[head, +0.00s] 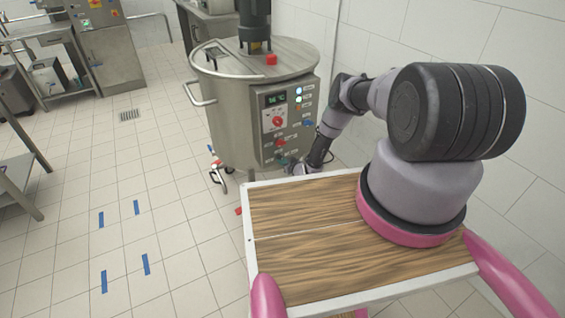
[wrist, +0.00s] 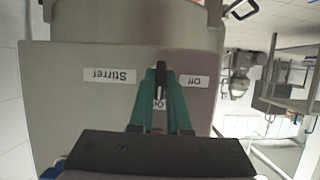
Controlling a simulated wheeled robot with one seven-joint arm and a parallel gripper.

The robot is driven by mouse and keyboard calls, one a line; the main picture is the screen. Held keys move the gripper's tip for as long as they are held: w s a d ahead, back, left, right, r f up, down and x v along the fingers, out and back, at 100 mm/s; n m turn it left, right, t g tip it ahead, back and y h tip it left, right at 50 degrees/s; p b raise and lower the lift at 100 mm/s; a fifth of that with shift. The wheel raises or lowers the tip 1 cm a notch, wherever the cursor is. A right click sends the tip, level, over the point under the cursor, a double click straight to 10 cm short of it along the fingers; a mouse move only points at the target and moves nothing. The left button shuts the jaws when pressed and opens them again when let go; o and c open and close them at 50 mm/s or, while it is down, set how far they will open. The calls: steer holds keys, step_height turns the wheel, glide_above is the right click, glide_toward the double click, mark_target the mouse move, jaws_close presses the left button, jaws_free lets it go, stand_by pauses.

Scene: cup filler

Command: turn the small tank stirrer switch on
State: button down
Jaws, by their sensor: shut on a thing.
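The small steel tank (head: 228,112) stands beyond my wooden-topped base in the head view, with a grey control panel (head: 266,144) on its side. In the wrist view, the black stirrer switch (wrist: 161,78) sits on the panel between the two teal fingers of my gripper (wrist: 160,92). The fingers are shut on the switch. The picture is upside down: a "Stirrer" label (wrist: 109,75) is left of it, an "Off" label (wrist: 193,81) right, and an "On" label is partly hidden between the fingers. My gripper (head: 287,161) shows small at the panel's lower part in the head view.
The panel also carries a red knob (head: 278,121) and several lit buttons above my gripper. A white tiled wall (head: 500,30) stands close on the right. Tiled floor (head: 130,190) with blue tape marks is open on the left. A steel table (head: 18,180) stands at the left edge.

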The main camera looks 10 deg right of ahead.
steer(key=c, duration=0.9)
jaws_free()
steer(key=v, duration=1)
steer(key=shift+s+d+r, duration=0.15)
steer(key=shift+s, duration=0.2)
